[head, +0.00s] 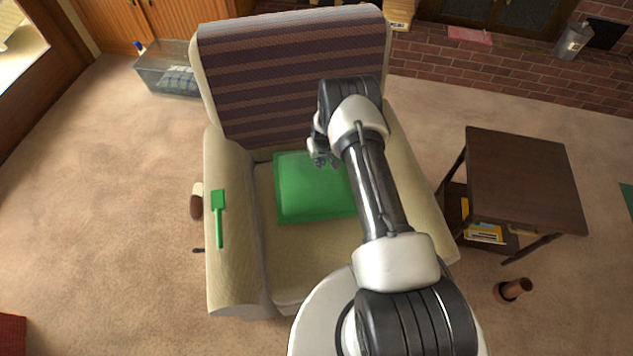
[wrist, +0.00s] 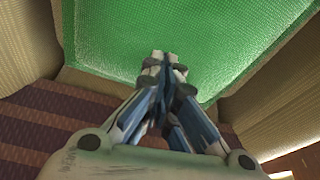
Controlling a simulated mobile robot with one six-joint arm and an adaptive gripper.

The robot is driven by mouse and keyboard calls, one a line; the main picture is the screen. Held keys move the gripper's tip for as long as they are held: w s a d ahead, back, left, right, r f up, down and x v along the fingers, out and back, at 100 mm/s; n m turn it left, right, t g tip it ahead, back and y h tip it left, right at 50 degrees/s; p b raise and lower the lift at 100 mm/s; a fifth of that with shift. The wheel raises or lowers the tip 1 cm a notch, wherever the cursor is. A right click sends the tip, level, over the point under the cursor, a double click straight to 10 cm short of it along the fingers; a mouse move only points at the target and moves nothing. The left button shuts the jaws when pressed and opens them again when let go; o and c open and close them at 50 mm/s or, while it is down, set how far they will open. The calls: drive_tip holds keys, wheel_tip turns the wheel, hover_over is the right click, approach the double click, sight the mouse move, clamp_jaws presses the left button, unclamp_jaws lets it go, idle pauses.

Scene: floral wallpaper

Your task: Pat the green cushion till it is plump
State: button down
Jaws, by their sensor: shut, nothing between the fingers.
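The green cushion (head: 305,190) lies flat on the seat of a beige armchair (head: 262,235) with a striped back. My arm covers its right part in the head view. My gripper (head: 321,160) is over the far part of the cushion, near the chair back. In the wrist view the gripper (wrist: 165,58) is shut and empty, its fingertips pointing at the cushion (wrist: 190,35). I cannot tell whether the fingertips touch the cushion.
A green flat-headed tool (head: 219,215) lies on the chair's left armrest. A dark side table (head: 525,180) with books on its lower shelf stands to the right. A clear bin (head: 170,72) is behind left. A brown cylinder (head: 514,290) lies on the carpet.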

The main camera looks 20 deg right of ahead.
sight(318, 170)
drive_tip(key=shift+f, duration=0.1)
drive_tip(key=shift+s+b+x, duration=0.15)
drive_tip(key=shift+b+x, duration=0.5)
drive_tip(key=shift+b, duration=0.05)
drive_tip(key=shift+s+b+x, duration=0.15)
drive_tip(key=shift+b+x, duration=0.45)
drive_tip(key=shift+b, duration=0.05)
drive_tip(key=shift+f, duration=0.45)
drive_tip(key=shift+r, duration=0.1)
drive_tip(key=shift+w+p+v, duration=0.2)
drive_tip(key=shift+p+v, duration=0.3)
drive_tip(key=shift+v, duration=0.3)
drive_tip(key=shift+w+p+v, duration=0.2)
drive_tip(key=shift+p+v, duration=0.25)
drive_tip(key=shift+v, duration=0.35)
drive_tip(key=shift+s+b+x, duration=0.2)
drive_tip(key=shift+b+x, duration=0.2)
drive_tip(key=shift+x, duration=0.4)
drive_tip(key=shift+s+b+x, duration=0.2)
drive_tip(key=shift+b+x, duration=0.2)
drive_tip(key=shift+x, duration=0.4)
